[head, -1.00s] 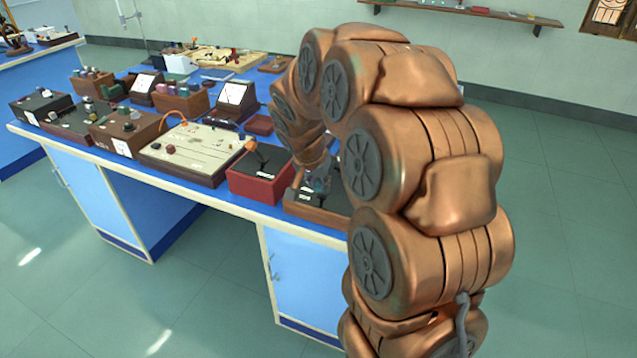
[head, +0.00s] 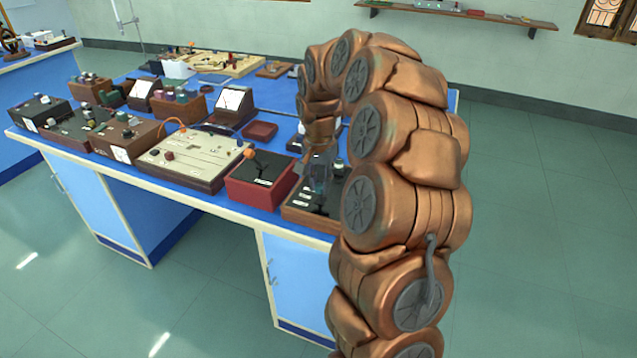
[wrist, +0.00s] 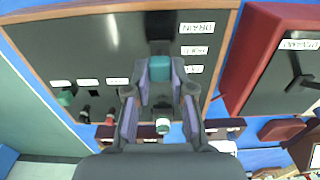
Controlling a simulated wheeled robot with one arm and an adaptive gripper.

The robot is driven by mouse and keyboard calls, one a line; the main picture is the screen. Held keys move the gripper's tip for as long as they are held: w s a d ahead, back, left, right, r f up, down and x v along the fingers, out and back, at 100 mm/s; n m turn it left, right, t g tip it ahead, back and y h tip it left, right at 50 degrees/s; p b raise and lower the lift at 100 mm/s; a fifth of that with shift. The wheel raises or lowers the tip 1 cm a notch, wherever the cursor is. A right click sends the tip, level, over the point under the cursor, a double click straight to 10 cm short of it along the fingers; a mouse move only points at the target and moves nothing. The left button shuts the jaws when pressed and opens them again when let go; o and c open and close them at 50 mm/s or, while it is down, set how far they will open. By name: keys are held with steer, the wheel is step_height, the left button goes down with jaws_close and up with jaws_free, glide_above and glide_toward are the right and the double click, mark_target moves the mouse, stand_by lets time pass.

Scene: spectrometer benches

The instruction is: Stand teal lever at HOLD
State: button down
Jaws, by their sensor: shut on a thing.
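The teal lever (wrist: 160,68) stands in a slot on a dark panel with a wooden rim (wrist: 95,45) in the wrist view. My gripper (wrist: 161,72) has its purple-padded fingers on both sides of the teal handle and is shut on it. Upside-down labels run beside the slot: DRAIN (wrist: 197,28), HOLD (wrist: 194,50) and a third label (wrist: 193,69). The handle appears level with the third label, though the slanted view leaves its exact setting unclear. In the head view my gripper (head: 319,180) is over the panel (head: 300,213), and the lever is hidden.
On the panel sit a green knob (wrist: 66,98) and small dark and red-topped switches. A red box (head: 262,180) with an orange-tipped lever stands beside the panel. A cream board (head: 185,160) and several instrument boxes crowd the blue bench to the left.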

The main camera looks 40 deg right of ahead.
steer(key=shift+w+d+g+y, duration=0.3)
steer(key=shift+d+y, duration=0.1)
steer(key=shift+y, duration=0.2)
steer(key=c, duration=1)
jaws_free()
step_height(320, 180, up, 12)
steer(key=d, duration=0.1)
steer(key=shift+w, duration=0.25)
